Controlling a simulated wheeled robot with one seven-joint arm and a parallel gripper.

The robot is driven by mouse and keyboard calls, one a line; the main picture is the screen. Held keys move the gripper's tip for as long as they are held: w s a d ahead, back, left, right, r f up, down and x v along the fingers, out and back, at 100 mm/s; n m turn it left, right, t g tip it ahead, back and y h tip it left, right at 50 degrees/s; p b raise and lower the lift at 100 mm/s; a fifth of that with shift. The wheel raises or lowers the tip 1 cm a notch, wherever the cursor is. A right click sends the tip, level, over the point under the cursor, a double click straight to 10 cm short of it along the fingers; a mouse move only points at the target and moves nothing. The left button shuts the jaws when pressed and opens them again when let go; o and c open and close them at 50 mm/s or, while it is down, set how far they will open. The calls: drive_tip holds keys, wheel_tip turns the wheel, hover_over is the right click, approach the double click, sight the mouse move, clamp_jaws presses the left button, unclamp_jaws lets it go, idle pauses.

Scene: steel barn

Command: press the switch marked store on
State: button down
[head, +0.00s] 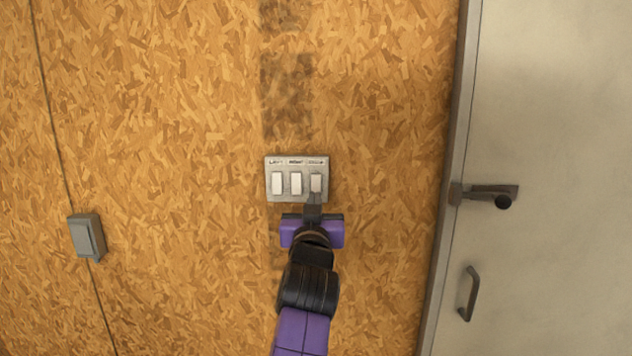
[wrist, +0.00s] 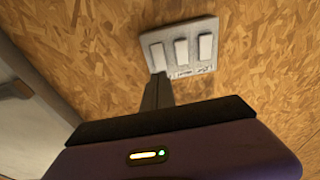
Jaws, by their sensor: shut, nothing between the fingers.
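A grey panel (head: 298,199) with three white rocker switches in a row is on the chipboard wall. Small labels sit above the switches in the head view; they are too blurred for me to read which one says store. My gripper (head: 314,198) is shut and empty, its fingertips at the lower part of the right-hand switch (head: 316,182). In the wrist view the panel (wrist: 190,68) appears upside down, and the fingertips (wrist: 158,80) overlap the lower end of the left-hand switch (wrist: 158,56) there. I cannot tell whether they touch it.
A grey box (head: 86,237) with a single switch is on the wall at the left. At the right is a pale door (head: 560,120) with a lever handle (head: 490,192) and a pull handle (head: 468,294) below it. The wall around the panel is clear.

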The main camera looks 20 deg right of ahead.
sight(317, 179)
drive_tip(key=p+x, duration=0.1)
drive_tip(key=x, duration=0.6)
drive_tip(key=shift+p, duration=0.4)
drive_tip(key=shift+w, duration=0.1)
drive_tip(key=shift+w+r, duration=0.1)
